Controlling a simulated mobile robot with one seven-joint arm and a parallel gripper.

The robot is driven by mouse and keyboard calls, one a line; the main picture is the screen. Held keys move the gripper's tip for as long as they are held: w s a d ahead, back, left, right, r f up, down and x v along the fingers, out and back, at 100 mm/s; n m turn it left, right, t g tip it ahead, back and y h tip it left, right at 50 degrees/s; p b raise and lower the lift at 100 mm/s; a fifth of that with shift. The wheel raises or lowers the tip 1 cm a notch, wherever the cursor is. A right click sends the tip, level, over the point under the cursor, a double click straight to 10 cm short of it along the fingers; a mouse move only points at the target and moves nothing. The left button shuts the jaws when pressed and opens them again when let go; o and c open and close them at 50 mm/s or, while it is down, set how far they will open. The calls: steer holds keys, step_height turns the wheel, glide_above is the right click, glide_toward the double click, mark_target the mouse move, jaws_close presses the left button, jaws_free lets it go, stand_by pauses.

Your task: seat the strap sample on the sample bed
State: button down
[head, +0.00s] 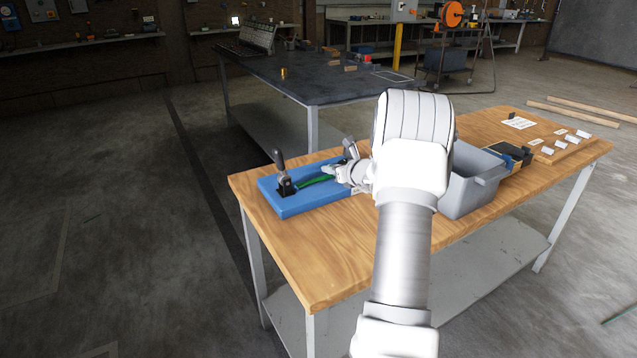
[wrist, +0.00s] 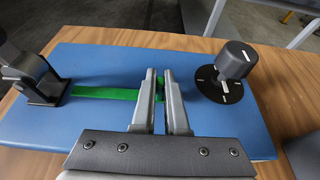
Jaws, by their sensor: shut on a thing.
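The green strap sample (wrist: 104,94) lies along the blue sample bed (wrist: 95,135). In the wrist view its left end is at the black clamp (wrist: 38,78) and its right part is between my gripper's fingers. My gripper (wrist: 160,85) is shut on the strap near its right end, left of a round black knob (wrist: 233,62) on a marked dial. In the head view the bed (head: 298,202) and the strap (head: 316,180) show on the left of the table, partly hidden by my arm. I cannot tell whether the strap's left end is under the clamp.
The wooden table (head: 330,265) also holds a grey bin (head: 470,190) to the right of my arm, and several small white-labelled items (head: 560,143) farther right. A dark table (head: 320,88) stands behind. The wood in front of the bed is clear.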

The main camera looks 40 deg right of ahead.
steer(key=shift+f+b, duration=0.5)
steer(key=shift+b, duration=0.25)
stand_by(0.8)
steer(key=c, duration=0.9)
jaws_free()
steer(key=shift+o, duration=0.2)
steer(key=shift+r, duration=0.1)
steer(key=o, duration=0.8)
steer(key=shift+o, duration=0.3)
